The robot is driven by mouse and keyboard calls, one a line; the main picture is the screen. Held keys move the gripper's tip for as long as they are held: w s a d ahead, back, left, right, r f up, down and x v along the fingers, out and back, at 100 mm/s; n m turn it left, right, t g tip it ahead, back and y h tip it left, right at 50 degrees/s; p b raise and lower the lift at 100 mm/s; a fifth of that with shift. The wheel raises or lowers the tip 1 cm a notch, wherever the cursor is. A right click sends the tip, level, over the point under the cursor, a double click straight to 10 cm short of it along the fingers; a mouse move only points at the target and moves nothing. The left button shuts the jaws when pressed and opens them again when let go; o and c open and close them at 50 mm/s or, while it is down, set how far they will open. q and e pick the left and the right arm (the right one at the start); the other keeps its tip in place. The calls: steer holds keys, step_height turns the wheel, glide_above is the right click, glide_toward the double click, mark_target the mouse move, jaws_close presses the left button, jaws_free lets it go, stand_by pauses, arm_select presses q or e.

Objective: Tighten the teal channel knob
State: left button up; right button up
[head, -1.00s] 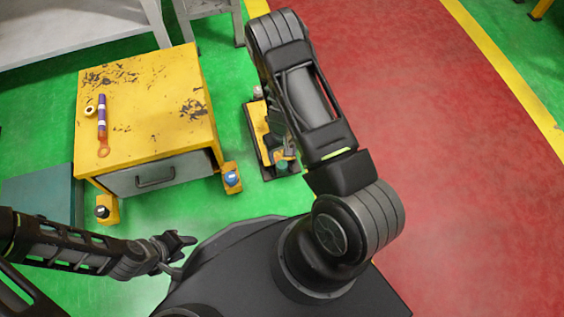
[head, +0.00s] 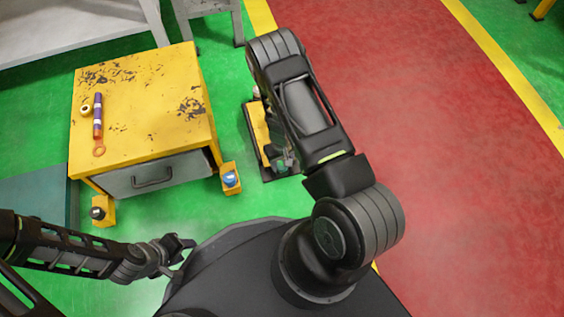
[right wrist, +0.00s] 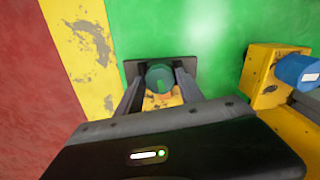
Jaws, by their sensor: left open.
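In the right wrist view the round teal channel knob (right wrist: 160,77) sits on a dark plate, between the two fingers of my right gripper (right wrist: 159,82). The fingers lie close along both sides of it; I cannot tell whether they press on it. In the head view my right gripper (head: 281,161) is over the dark-based fixture (head: 256,127) on the floor, where the arm hides much of it and the knob is hard to make out. My left gripper (head: 180,248) is open and empty, low at the left beside my dark base.
A scratched yellow cabinet (head: 140,120) with a grey drawer stands left of the fixture. Red floor at right is clear.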

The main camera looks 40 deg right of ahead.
mark_target(282, 165)
jaws_close()
steer(key=shift+m, duration=0.4)
steer(key=shift+o, duration=2.1)
jaws_free()
step_height(282, 165, up, 8)
steer(key=p, duration=0.3)
steer(key=shift+f, duration=0.1)
